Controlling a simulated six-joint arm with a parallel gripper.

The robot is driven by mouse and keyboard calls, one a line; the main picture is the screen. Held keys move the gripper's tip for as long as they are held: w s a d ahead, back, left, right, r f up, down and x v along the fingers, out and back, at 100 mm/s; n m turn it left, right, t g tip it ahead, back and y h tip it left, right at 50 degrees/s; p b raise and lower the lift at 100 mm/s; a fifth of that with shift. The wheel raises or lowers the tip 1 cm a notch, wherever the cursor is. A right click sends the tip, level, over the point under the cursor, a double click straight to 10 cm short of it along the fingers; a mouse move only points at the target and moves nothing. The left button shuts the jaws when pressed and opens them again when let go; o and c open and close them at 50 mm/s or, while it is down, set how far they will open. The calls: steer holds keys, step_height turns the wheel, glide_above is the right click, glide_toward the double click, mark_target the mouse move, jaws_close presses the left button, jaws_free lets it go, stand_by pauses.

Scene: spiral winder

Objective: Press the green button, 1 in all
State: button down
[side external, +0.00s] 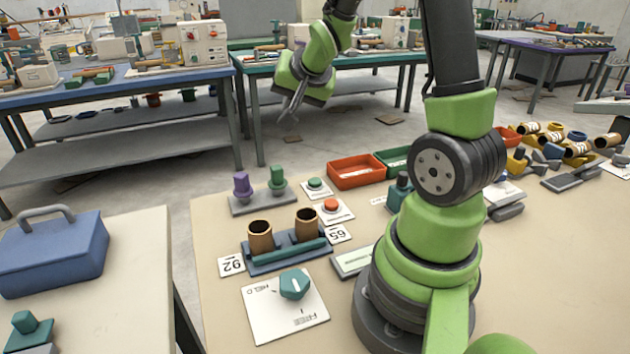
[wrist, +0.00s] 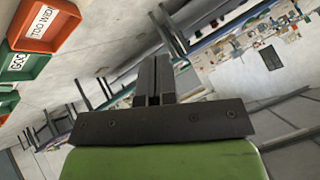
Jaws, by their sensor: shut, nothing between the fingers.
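The green button (side external: 315,184) sits on a small white plate near the far edge of the beige table in the side external view. An orange-red button (side external: 331,205) on its own plate is just in front of it. My gripper (side external: 287,112) is raised in the air beyond and above the buttons, apart from everything. Its fingers are shut with nothing between them. In the wrist view the closed fingers (wrist: 154,82) point away toward the room, and neither button shows there.
Purple and green pegs (side external: 242,185) stand left of the green button. Brown cups (side external: 260,237) sit in a blue holder in front. An orange tray (side external: 355,171) lies to the right; trays also show in the wrist view (wrist: 45,25). A teal knob (side external: 294,284) is nearer.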

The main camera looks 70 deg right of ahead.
mark_target(318, 181)
steer(key=s+d+f+m+h, duration=0.1)
steer(key=d+f+m, duration=0.2)
steer(key=d+f, duration=0.6)
steer(key=shift+s+f, duration=0.35)
steer(key=shift+s, duration=0.05)
steer(key=shift+f, duration=4.4)
steer(key=shift+f, duration=0.15)
steer(key=shift+f, duration=0.25)
steer(key=shift+f, duration=0.45)
steer(key=shift+r, duration=0.85)
